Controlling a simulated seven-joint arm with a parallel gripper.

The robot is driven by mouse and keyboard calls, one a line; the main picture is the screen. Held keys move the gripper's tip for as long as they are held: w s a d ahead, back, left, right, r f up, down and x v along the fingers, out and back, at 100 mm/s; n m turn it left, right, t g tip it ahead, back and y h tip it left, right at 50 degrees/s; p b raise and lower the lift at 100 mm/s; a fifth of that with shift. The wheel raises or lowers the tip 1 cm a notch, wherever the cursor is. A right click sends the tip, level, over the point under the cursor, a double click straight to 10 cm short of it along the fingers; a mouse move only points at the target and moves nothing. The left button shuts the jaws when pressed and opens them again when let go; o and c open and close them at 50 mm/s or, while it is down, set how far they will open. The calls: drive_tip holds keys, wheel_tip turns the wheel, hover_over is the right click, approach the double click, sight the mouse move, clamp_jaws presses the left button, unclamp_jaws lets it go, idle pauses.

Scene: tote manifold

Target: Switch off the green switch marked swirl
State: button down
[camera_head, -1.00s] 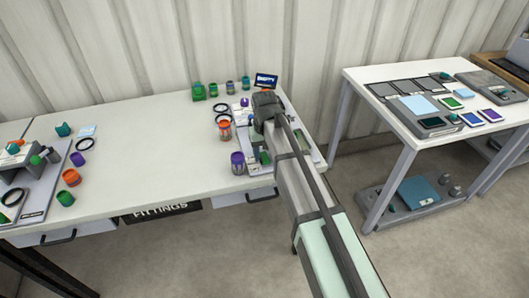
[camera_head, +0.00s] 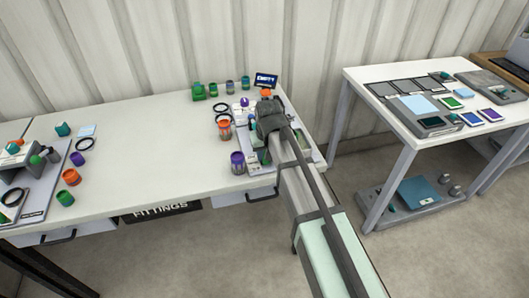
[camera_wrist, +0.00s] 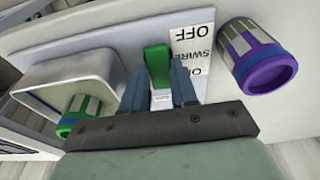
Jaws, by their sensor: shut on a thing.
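The green switch (camera_wrist: 157,62) stands on a pale panel (camera_wrist: 110,48) in the wrist view. Beside it a white label (camera_wrist: 190,55) appears upside down, with OFF at the far end, a word like SWIRL in the middle and ON, partly hidden, nearer me. My gripper (camera_wrist: 161,92) has its two blue-grey fingers closed around the switch's lower part. Which way the lever is tilted I cannot tell for sure. In the head view my gripper is over the right end of the long table, mostly hidden behind my arm.
A purple banded cup (camera_wrist: 258,62) stands right of the label. A grey bin (camera_wrist: 72,85) with a green banded piece (camera_wrist: 78,115) is at the left. In the head view an orange cup (camera_head: 224,130) stands left of my wrist, and a small screen (camera_head: 266,79) reads EMPTY behind.

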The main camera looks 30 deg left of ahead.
idle(0.4)
drive_tip(key=c, duration=0.9)
unclamp_jaws()
drive_tip(key=shift+d+r, duration=0.1)
drive_tip(key=r, duration=0.4)
drive_tip(key=s+d+r, duration=0.1)
drive_tip(key=r, duration=0.4)
drive_tip(key=s+d+r, duration=0.1)
drive_tip(key=r, duration=0.3)
drive_tip(key=shift+s+r, duration=0.15)
drive_tip(key=shift+d, duration=0.1)
